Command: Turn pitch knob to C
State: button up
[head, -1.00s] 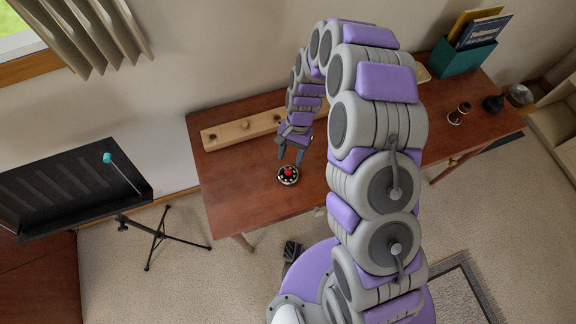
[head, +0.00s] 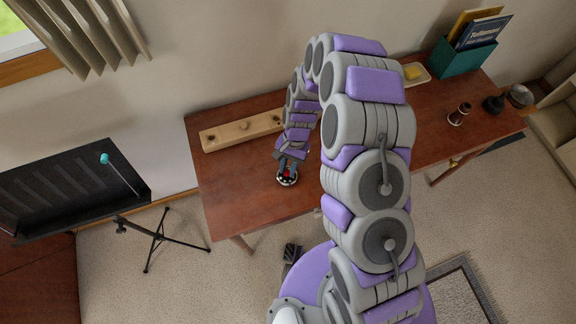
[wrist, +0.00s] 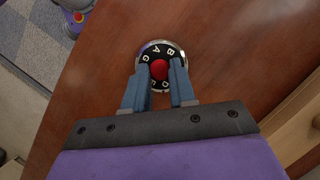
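The pitch pipe (head: 287,181) is a small round black disc with a shiny rim, lying on the brown desk; it also shows in the wrist view (wrist: 161,46). White letters ring its face; A and B are among those at the far side, and others are partly hidden by the fingers. Its red knob (wrist: 159,69) stands at the centre. In the head view my gripper (head: 287,172) partly covers the disc. No pointer mark on the knob is readable.
A long wooden block (head: 235,131) lies behind on the desk (head: 235,195). A teal box of books (head: 462,60), a yellow item on a tray (head: 412,73) and a brown cup-like object (head: 460,113) are to the right. A black music stand (head: 75,190) is left. The desk left of the disc is clear.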

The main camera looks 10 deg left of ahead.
grip_shut()
jog(key=shift+n, duration=0.5)
jog(key=o, duration=0.5)
grip_release()
jog(key=p+v, duration=0.1)
jog(key=v, duration=0.4)
jog(key=p+v, duration=0.1)
jog(key=v, duration=0.5)
jog(key=p+v, duration=0.1)
jog(key=v, duration=0.5)
jog(key=shift+w+a+r, duration=0.15)
jog(key=shift+a, duration=0.2)
